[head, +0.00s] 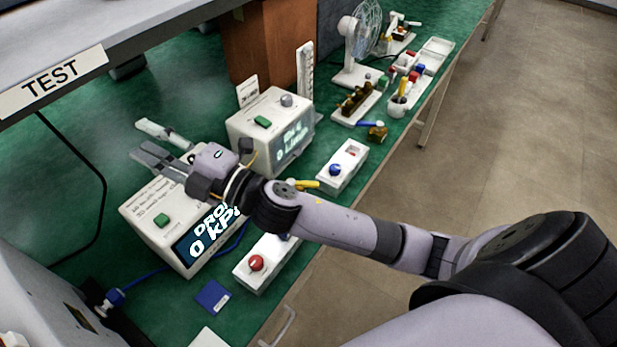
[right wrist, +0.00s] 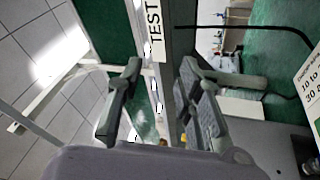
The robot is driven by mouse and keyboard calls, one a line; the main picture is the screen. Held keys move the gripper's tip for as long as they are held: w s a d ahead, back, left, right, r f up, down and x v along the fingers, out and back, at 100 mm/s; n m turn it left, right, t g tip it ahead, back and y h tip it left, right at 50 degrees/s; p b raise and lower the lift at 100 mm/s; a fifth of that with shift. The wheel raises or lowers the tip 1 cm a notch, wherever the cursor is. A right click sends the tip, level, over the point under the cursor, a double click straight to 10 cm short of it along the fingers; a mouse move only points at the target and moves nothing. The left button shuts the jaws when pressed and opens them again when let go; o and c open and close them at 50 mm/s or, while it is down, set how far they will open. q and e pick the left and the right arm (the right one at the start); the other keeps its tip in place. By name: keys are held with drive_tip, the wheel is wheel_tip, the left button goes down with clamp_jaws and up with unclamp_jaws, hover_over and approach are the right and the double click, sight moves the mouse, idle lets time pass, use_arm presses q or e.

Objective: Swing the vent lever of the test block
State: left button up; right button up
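A yellow lever (head: 303,184) shows just behind my right forearm in the head view; what it is mounted on is mostly hidden. A small brass block (head: 377,134) with a blue lever (head: 368,124) sits farther back on the bench. I cannot tell which of these is the test block. My right gripper (head: 156,144) is open and empty above the pump box with the "0 kPa" display (head: 203,242), well left of both levers. The right wrist view also shows its two fingers (right wrist: 160,70) spread apart with nothing between them. My left gripper is not in view.
A second display box (head: 270,128) stands behind the gripper. White units with a red knob (head: 256,263) and a blue knob (head: 336,169) line the bench's front edge. A shelf labelled TEST (head: 52,82) overhangs at left. A fan (head: 364,40) stands farther back.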

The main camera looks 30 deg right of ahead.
drive_tip(key=s+a+r+n+g+y, duration=0.2)
drive_tip(key=a+n+g+y, duration=0.25)
drive_tip(key=n, duration=0.35)
drive_tip(key=n+g+h, duration=1.3)
drive_tip(key=n+h, duration=0.3)
drive_tip(key=h, duration=0.1)
approach(309, 183)
drive_tip(key=shift+n, duration=0.3)
wheel_tip(309, 183, down, 8)
drive_tip(key=p, duration=0.3)
drive_tip(key=shift+f, duration=0.15)
drive_tip(key=shift+c, duration=0.3)
clamp_jaws()
